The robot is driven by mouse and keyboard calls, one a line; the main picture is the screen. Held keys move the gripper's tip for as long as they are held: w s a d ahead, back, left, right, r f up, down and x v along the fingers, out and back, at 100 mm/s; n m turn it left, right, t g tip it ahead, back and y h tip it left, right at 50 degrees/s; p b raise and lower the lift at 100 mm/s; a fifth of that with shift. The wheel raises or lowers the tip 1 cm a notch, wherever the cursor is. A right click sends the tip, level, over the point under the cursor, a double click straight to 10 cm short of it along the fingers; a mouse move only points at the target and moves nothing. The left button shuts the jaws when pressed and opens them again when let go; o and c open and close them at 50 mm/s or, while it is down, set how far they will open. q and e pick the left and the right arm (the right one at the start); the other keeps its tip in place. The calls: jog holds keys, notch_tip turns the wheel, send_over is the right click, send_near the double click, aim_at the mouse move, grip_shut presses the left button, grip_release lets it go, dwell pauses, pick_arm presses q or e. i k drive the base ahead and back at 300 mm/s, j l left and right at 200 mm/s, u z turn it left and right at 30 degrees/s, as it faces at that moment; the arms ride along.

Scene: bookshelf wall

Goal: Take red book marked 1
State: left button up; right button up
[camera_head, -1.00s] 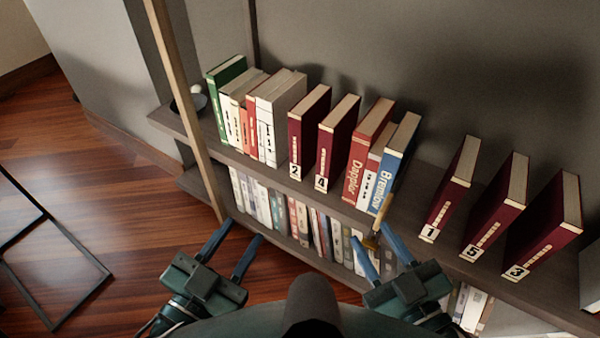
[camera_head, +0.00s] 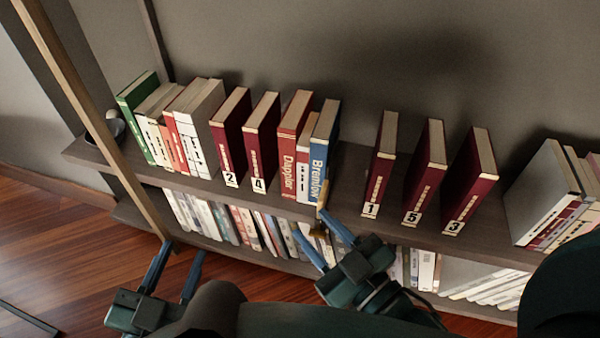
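The red book marked 1 (camera_head: 380,165) stands upright on the upper shelf, with a gap to the blue book on its left and a smaller gap to the red book marked 5 (camera_head: 427,173) on its right. My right gripper (camera_head: 319,240) is open and empty, in front of the shelf edge, below and to the left of book 1. My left gripper (camera_head: 178,272) is open and empty at the lower left, over the floor and far from book 1.
On the upper shelf (camera_head: 346,205) stand red books marked 2 (camera_head: 231,140), 4 (camera_head: 262,142) and 3 (camera_head: 471,180). The blue book (camera_head: 323,150) ends the left row. Light books (camera_head: 545,195) lean at the right. A wooden post (camera_head: 95,120) rises at the left.

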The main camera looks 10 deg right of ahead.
aim_at(384, 155)
jog(key=z, duration=1.05)
